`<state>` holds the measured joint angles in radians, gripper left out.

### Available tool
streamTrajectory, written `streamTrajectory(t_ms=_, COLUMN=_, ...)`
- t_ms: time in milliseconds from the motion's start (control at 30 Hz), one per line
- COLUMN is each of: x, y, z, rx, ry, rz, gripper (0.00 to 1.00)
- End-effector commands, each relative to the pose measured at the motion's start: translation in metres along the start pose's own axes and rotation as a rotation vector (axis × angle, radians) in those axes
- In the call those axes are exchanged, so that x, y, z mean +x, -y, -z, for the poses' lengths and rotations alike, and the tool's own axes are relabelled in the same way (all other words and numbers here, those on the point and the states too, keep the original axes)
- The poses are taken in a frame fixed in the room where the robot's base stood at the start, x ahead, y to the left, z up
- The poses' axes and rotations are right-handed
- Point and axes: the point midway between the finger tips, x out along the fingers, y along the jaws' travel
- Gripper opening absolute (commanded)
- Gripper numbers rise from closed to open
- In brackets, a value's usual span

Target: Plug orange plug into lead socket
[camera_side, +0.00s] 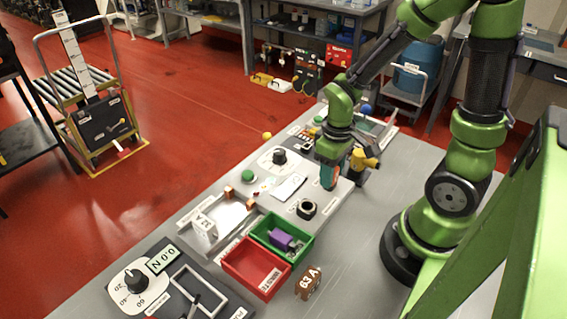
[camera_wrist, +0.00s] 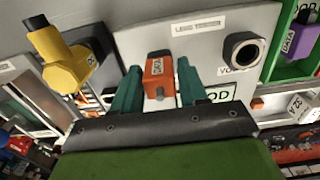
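In the side view my gripper (camera_side: 330,178) hangs over the right edge area of the grey panel, with only a little orange showing. A round black socket with a pale ring (camera_wrist: 243,51) is on the panel labelled LEAD TESTER, right of the plug. It also shows in the side view (camera_side: 306,208). The plug's far end is hidden.
A yellow plug (camera_wrist: 68,62) stands close to the left of my gripper. A purple plug (camera_side: 282,240) lies in a green bin (camera_side: 262,222), beside a red bin (camera_side: 240,262). A dial (camera_side: 279,157) and a green button (camera_side: 248,175) stand on the panel. The table right of the bins is mostly clear.

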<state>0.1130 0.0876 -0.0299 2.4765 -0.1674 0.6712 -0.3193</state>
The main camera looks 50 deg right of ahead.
Motion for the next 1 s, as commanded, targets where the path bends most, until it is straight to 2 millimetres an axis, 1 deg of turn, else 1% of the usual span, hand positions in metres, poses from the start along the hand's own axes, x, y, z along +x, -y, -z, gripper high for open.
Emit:
streamTrajectory(t_ms=33, x=0.0, y=0.0, z=0.0, rx=0.0, ry=0.0, rz=0.0, gripper=0.51)
streamTrajectory(t_ms=100, x=0.0, y=0.0, z=0.0, rx=0.0, ry=-0.001, rz=0.0, gripper=0.62)
streamTrajectory(t_ms=133, x=0.0, y=0.0, z=0.0, rx=0.0, ry=-0.001, rz=0.0, gripper=0.65)
streamTrajectory(t_ms=400, x=-0.001, y=0.0, z=0.0, rx=-0.001, ry=-0.001, rz=0.0, gripper=0.65)
streamTrajectory(t_ms=467, x=-0.003, y=0.0, z=0.001, rx=-0.001, ry=-0.003, rz=-0.001, gripper=0.65)
streamTrajectory(t_ms=567, x=-0.012, y=0.0, z=0.002, rx=-0.001, ry=-0.006, rz=-0.001, gripper=0.65)
streamTrajectory(t_ms=667, x=-0.029, y=0.0, z=0.002, rx=0.0, ry=-0.01, rz=-0.001, gripper=0.65)
streamTrajectory(t_ms=1000, x=-0.111, y=0.0, z=0.002, rx=0.0, ry=-0.01, rz=-0.001, gripper=0.65)
